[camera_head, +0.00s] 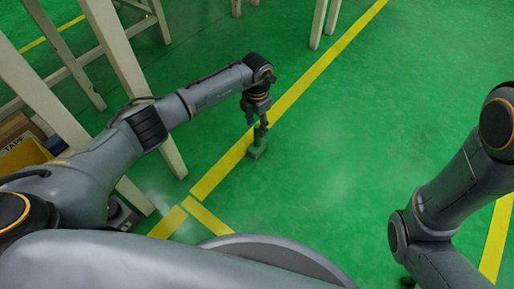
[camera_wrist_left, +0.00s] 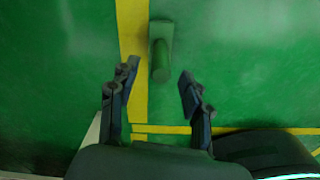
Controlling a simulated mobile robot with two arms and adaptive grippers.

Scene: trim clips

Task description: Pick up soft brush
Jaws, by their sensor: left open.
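The soft brush appears as a small green object with a flat base and a rounded upright handle. It stands on the green floor beside the yellow line in the head view (camera_head: 257,152) and the left wrist view (camera_wrist_left: 161,66). My left gripper (camera_head: 261,131) points down just above the brush and partly covers it in the head view. In the left wrist view its two fingers (camera_wrist_left: 158,78) are spread apart, with the brush handle ahead between them and no clear contact. My right arm is at the right; its gripper is not clearly shown.
Pale table legs (camera_head: 116,50) stand at the left and top. A yellow floor line (camera_head: 315,69) runs diagonally past the brush. The green floor to the right of the brush is clear.

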